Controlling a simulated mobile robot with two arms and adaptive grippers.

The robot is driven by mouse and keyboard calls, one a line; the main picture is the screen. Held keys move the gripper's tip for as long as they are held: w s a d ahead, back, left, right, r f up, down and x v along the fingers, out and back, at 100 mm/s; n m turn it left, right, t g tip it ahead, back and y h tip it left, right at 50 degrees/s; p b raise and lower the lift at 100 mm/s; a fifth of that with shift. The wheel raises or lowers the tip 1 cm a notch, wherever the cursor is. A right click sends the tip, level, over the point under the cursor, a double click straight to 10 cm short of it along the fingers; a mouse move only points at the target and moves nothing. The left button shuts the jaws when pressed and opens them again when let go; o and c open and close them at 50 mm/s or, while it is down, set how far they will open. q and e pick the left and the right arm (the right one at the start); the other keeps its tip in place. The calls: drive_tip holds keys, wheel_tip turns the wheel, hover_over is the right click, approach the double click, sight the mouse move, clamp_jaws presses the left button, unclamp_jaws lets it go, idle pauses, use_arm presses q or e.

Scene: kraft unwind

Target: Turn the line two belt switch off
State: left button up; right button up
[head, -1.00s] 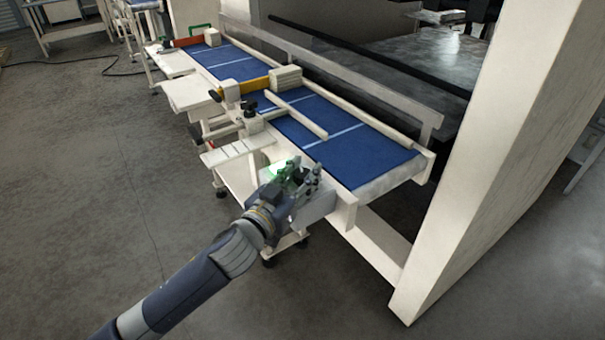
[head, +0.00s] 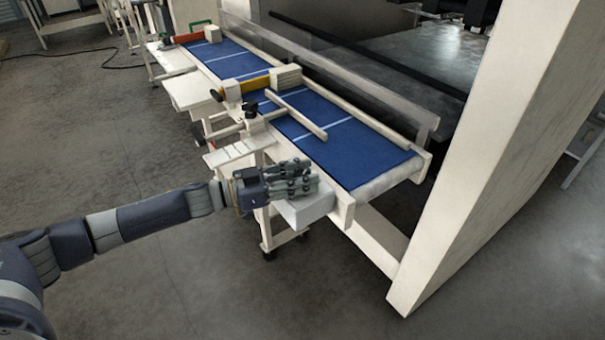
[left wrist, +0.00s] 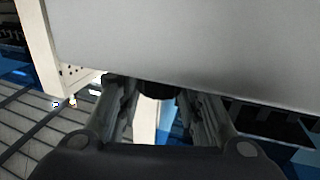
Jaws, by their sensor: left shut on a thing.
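The blue-topped belt conveyor (head: 365,155) runs diagonally through the head view. A pale control box (head: 306,211) is fixed at its near side, and its grey face (left wrist: 200,45) fills the top of the left wrist view. My left gripper (head: 300,178) lies level across the top of this box. In the left wrist view its two fingers (left wrist: 152,92) are shut on a small dark knob (left wrist: 157,89) at the box's edge. The knob is hidden behind the fingers in the head view, and its turned position cannot be told. My right gripper is not in view.
A white guide bar (head: 296,114) crosses the belt, with a yellow part (head: 253,85) and clamp knobs beyond it. A large pale machine wall (head: 500,150) stands to the right. The grey floor (head: 110,130) at left is mostly clear.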

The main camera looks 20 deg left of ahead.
use_arm(q)
drive_tip(key=m+g, duration=0.1)
drive_tip(key=g+h+b, duration=0.1)
drive_tip(key=shift+w+a+m+g, duration=0.1)
drive_tip(key=shift+w+m+g, duration=0.1)
drive_tip(key=shift+m+g, duration=0.15)
drive_tip(key=shift+f+m+g+h+b, duration=0.15)
drive_tip(key=shift+m+g+h+b, duration=0.45)
drive_tip(key=shift+m+g+b, duration=0.25)
drive_tip(key=shift+s+r+m+g+h+b, duration=0.1)
drive_tip(key=shift+m+g+h+b, duration=0.1)
drive_tip(key=shift+m+g+b, duration=0.65)
drive_tip(key=shift+s+r+m+g+h+b, duration=0.15)
drive_tip(key=shift+m+g+b, duration=0.35)
drive_tip(key=shift+g, duration=0.55)
drive_tip(key=shift+w, duration=0.1)
drive_tip(key=o, duration=1.1)
drive_tip(key=shift+f, duration=0.1)
drive_tip(key=shift+c, duration=0.2)
